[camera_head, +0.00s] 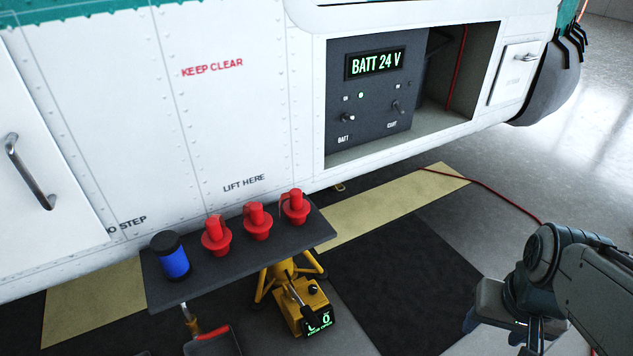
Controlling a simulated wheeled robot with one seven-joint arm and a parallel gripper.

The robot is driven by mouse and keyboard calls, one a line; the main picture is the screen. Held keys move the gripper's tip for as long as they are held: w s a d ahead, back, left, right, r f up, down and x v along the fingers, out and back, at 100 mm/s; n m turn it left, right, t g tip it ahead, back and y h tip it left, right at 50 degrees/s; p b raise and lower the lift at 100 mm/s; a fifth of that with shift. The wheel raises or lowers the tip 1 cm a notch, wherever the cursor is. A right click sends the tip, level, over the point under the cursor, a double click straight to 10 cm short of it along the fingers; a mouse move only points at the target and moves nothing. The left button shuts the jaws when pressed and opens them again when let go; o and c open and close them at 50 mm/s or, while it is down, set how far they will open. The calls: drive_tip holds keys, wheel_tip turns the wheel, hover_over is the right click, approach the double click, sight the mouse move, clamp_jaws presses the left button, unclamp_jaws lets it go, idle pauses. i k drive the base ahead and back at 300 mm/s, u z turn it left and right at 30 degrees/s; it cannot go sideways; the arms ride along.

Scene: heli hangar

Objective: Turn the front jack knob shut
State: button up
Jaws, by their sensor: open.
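A yellow jack (290,312) stands on the floor under the helicopter's side, partly behind the dark shelf. A small black knob (313,289) sits on top of its body, near a dark lever. A green-lit display (319,323) faces me on the jack; its small text is too fine to read surely. I cannot tell from here how far the knob is turned. My gripper (500,328) is at the lower right, open, well to the right of the jack and apart from it. Its fingertips are partly cut off by the bottom edge.
A dark shelf (200,284) with several red plugs (257,222) and a blue-black can (170,256) overhangs the jack. The helicopter's white side (230,110) is behind. A red cable (495,193) lies on the floor. Dark floor between jack and gripper is clear.

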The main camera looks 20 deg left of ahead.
sight(313, 290)
drive_tip(key=u, duration=0.8)
drive_tip(key=k, duration=1.2)
drive_tip(key=u, duration=0.1)
drive_tip(key=i, duration=0.9)
drive_tip(key=u, duration=0.15)
